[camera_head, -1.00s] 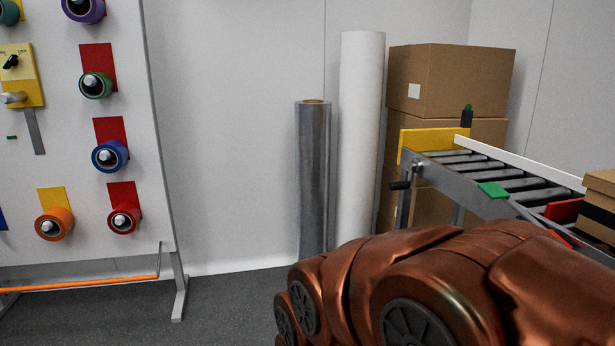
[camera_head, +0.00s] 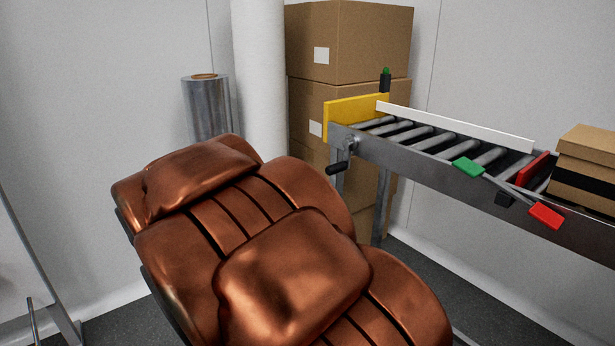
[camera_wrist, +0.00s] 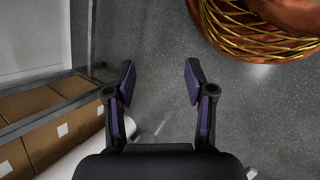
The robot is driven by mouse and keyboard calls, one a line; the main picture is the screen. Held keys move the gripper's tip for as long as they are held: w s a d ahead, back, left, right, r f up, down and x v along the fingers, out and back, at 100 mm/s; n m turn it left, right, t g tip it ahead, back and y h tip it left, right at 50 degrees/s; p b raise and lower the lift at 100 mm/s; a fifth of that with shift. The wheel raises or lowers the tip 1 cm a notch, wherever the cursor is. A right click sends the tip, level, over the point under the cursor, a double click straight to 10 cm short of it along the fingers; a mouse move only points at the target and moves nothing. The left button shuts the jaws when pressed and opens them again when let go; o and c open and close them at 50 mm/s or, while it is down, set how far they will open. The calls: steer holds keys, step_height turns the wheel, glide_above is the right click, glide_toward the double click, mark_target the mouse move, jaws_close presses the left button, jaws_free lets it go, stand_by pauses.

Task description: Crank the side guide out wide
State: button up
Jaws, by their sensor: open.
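The side guide is probably the long white rail (camera_head: 455,126) along the far side of the roller conveyor (camera_head: 480,188). A crank with a black handle (camera_head: 338,168) sits on the conveyor's near left end, below the yellow end plate (camera_head: 356,109). In the wrist view my gripper (camera_wrist: 157,82) is open and empty, its two dark fingers apart over grey floor. The crank does not show in the wrist view.
Stacked boxes (camera_head: 348,45), a white roll (camera_head: 259,70) and a grey roll (camera_head: 206,108) stand behind.

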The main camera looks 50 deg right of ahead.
steer(key=w+d+r+n+g+h, duration=0.1)
steer(key=w+d+r+h, duration=0.3)
steer(key=d, duration=0.6)
steer(key=w+d+r+n+g+h, duration=0.1)
steer(key=w+d+r+h, duration=0.25)
steer(key=d, duration=0.65)
steer(key=n+t+h, duration=0.1)
steer(key=n+h, duration=0.3)
steer(key=h, duration=0.1)
glide_toward(342, 170)
steer(key=x, duration=0.5)
steer(key=w+b+x, duration=0.1)
steer(key=x, duration=0.2)
steer(key=shift+d, duration=0.3)
steer(key=shift+w+d+r+n+t, duration=0.1)
steer(key=shift+n+t, duration=0.2)
steer(key=shift+t, duration=0.1)
steer(key=shift+c, duration=0.5)
steer(key=c, duration=0.9)
steer(key=shift+o, duration=0.2)
steer(key=shift+s+a+r, duration=0.2)
steer(key=shift+s, duration=0.35)
steer(key=shift+s+a+r, duration=0.15)
steer(key=shift+s, duration=0.35)
steer(key=shift+s+a+r, duration=0.2)
steer(key=shift+s, duration=0.35)
